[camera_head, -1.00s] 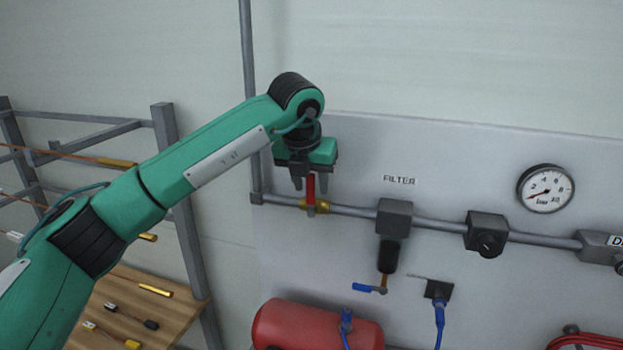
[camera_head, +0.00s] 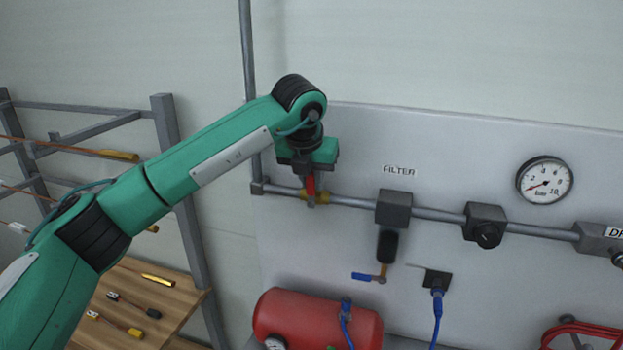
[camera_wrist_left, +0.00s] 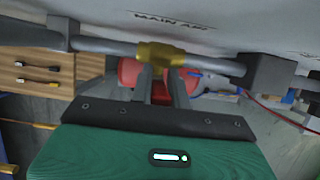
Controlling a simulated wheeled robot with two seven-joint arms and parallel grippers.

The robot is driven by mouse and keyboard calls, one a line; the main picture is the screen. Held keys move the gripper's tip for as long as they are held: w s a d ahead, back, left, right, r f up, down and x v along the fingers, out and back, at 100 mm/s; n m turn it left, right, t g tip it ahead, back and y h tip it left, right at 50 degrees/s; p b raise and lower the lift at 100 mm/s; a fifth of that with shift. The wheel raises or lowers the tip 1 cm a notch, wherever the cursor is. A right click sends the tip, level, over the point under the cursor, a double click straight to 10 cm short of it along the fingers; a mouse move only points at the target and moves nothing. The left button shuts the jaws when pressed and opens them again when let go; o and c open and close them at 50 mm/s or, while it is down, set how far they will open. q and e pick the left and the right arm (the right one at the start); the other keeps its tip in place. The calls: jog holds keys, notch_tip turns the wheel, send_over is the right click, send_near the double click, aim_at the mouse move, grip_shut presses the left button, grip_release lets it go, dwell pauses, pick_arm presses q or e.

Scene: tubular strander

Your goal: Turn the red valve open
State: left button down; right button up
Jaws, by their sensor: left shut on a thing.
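The red valve handle (camera_head: 310,185) stands upright above its brass valve body (camera_head: 316,198) on the grey pipe at the left of the panel. My left gripper (camera_head: 309,186) reaches down from above and is shut on the red handle. In the left wrist view the two fingers (camera_wrist_left: 161,90) are on either side of the red handle (camera_wrist_left: 160,91), just before the brass body (camera_wrist_left: 160,54). The fingers hide part of the handle. My right gripper is in neither view.
The pipe runs right from the valve to a filter (camera_head: 394,207), a regulator (camera_head: 486,226) and a round gauge (camera_head: 545,180). A red tank (camera_head: 318,318) sits below. A grey rack (camera_head: 180,190) and a wooden bench (camera_head: 180,291) stand at the left.

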pick_arm(q)
jog(key=shift+s+d+f+m+t+y+b, duration=0.15)
jog(key=shift+d+t+y+b, duration=0.25)
jog(key=shift+y+b, duration=0.55)
jog(key=shift+s+d+f+m+t+y+b, duration=0.15)
jog(key=shift+d+y+b, duration=0.3)
jog(key=shift+b, duration=0.85)
jog(key=shift+s+d+f+m+t+y+b, duration=0.2)
jog(key=shift+d+t+y+b, duration=0.2)
jog(key=shift+y+b, duration=0.45)
jog(key=shift+s+d+f+m+t+y+b, duration=0.1)
jog(key=shift+d+m+t+y+b, duration=0.2)
jog(key=shift+y+b, duration=0.55)
jog(key=shift+d+r, duration=0.1)
jog(key=c, duration=1.3)
grip_release()
jog(key=shift+c, duration=0.2)
